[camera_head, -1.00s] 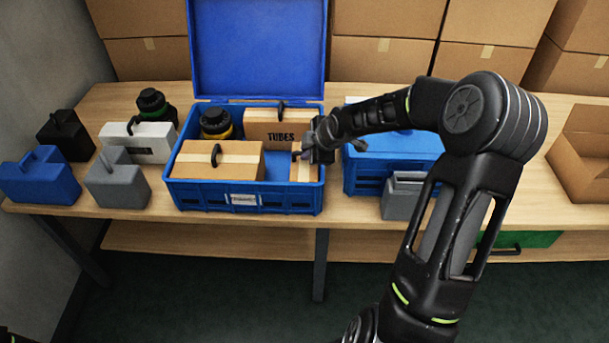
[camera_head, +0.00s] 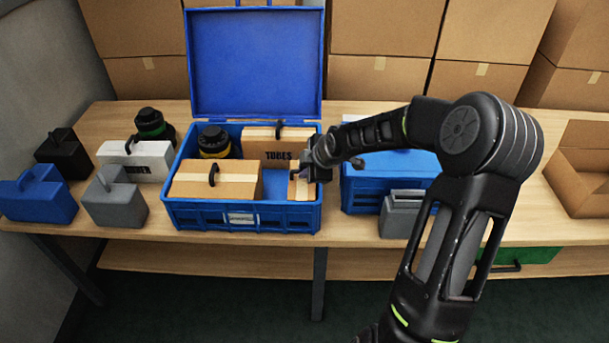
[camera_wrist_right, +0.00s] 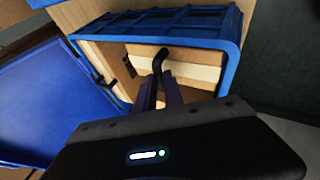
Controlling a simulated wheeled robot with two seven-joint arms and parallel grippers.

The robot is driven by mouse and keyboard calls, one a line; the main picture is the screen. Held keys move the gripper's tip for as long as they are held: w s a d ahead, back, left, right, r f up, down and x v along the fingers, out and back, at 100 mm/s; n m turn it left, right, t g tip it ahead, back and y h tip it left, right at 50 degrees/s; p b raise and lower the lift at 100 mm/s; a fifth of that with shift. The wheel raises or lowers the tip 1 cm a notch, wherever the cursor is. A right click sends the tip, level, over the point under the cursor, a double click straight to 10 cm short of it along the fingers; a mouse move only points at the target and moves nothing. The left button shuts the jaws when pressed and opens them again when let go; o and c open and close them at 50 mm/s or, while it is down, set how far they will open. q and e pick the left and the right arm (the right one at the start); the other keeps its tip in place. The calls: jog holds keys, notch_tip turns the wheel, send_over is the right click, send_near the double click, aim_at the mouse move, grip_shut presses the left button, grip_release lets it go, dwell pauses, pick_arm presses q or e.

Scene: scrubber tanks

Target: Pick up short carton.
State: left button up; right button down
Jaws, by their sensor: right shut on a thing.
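The short carton (camera_head: 301,187) is a small tan box with a pale tape strip, in the front right part of the open blue crate (camera_head: 190,213). My right gripper (camera_head: 312,172) is at its top and shut on it, and hides part of it. I cannot tell whether the carton is off the crate floor. In the right wrist view the dark fingers (camera_wrist_right: 163,92) point into the crate, and the grip itself is mostly hidden. My left gripper is not in view.
A wide carton (camera_head: 215,187) with a black handle, the TUBES carton (camera_head: 268,147) and a yellow-banded black-capped container (camera_head: 213,141) share the crate. Its lid (camera_head: 255,65) stands open behind. A closed blue case (camera_head: 385,175) is just right. An open cardboard box (camera_head: 585,165) stands far right.

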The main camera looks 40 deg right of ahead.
notch_tip(320, 180, up, 18)
dwell(0.6)
jog(key=shift+f, duration=0.15)
dwell(0.5)
